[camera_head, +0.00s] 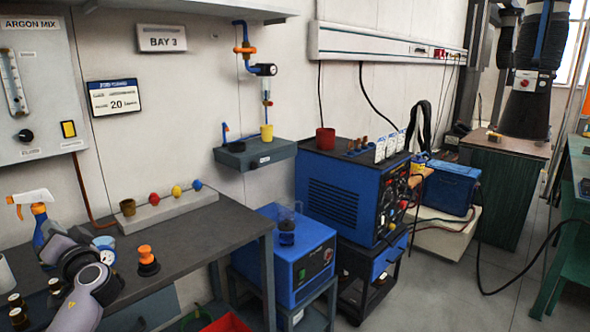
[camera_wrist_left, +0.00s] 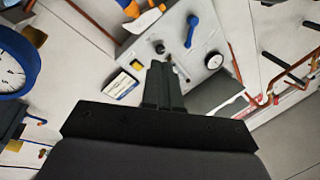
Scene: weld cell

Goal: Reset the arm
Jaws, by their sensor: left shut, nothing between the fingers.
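My left arm (camera_head: 88,285) comes in at the lower left of the head view, grey and black, bent over the near end of the dark workbench. In the left wrist view my left gripper (camera_wrist_left: 163,72) has its two black fingers together, with nothing between them. The fingers point toward a pale panel (camera_wrist_left: 180,45) with a blue lever, a knob and a gauge, and appear apart from it. In the head view I cannot make out the fingertips. My right arm and gripper are not in view.
The workbench (camera_head: 190,245) holds an orange-topped spray bottle (camera_head: 38,212), an orange-and-black knobbed piece (camera_head: 147,262), small dark bottles and a strip with coloured knobs (camera_head: 168,208). A blue machine (camera_head: 290,258) and a blue welder (camera_head: 345,190) stand to the right. Floor beyond is partly open.

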